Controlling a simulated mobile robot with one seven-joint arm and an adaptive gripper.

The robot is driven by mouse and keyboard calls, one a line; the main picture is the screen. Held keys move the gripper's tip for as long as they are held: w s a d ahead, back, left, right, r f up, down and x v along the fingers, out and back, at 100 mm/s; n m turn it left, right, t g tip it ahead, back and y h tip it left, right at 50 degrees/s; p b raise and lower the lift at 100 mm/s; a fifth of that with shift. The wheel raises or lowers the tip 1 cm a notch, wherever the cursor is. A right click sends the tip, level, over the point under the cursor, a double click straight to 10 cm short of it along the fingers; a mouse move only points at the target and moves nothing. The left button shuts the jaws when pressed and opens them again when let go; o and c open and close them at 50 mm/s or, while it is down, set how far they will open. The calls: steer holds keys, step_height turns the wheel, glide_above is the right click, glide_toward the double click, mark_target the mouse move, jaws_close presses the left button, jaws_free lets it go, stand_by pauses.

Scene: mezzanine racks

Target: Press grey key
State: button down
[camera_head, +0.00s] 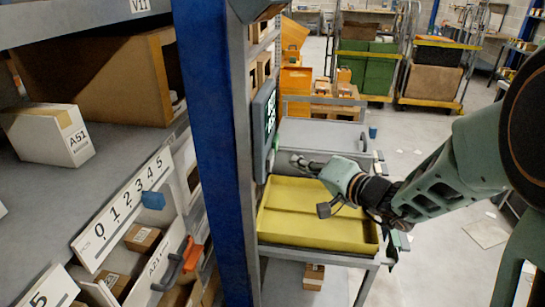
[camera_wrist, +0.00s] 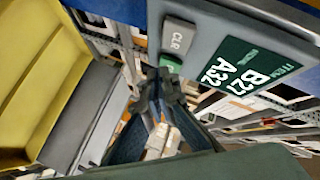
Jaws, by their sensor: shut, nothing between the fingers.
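The grey key (camera_wrist: 179,37), marked CLR, sits on the face of a grey panel (camera_wrist: 208,30) in the wrist view. A green key (camera_wrist: 171,64) lies just below it, partly hidden by my fingertips. My gripper (camera_wrist: 159,78) is shut and empty, its tips close to the green key and below the grey key in the picture. I cannot tell whether the tips touch the panel. In the head view the panel (camera_head: 263,125) shows edge-on on the blue post, its keys not visible, and my gripper (camera_head: 298,162) points left towards it.
A yellow tray (camera_head: 318,246) stands on a cart below my gripper, with a grey lidded box (camera_head: 322,135) behind it. A blue rack post (camera_head: 212,150) stands left of the panel. Shelves with cartons (camera_head: 50,135) fill the left. Open floor lies to the right.

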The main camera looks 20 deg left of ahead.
mark_target(273, 159)
steer(key=shift+s+a+b, duration=0.15)
steer(key=shift+a+b, duration=0.35)
steer(key=shift+a, duration=0.15)
steer(key=shift+s+a+b, duration=0.15)
steer(key=shift+a+b, duration=0.35)
steer(key=shift+a, duration=0.15)
steer(key=shift+a+f+b, duration=0.1)
steer(key=shift+b, duration=0.2)
stand_by(0.3)
steer(key=shift+s+a+b, duration=0.15)
steer(key=shift+a+b, duration=0.15)
steer(key=shift+b, duration=0.25)
steer(key=shift+s+a+b, duration=0.1)
steer(key=shift+a+b, duration=0.45)
steer(key=shift+b, duration=0.15)
stand_by(0.6)
stand_by(0.3)
steer(key=shift+w+d+b, duration=0.2)
steer(key=shift+d+b, duration=0.2)
steer(key=shift+d, duration=0.55)
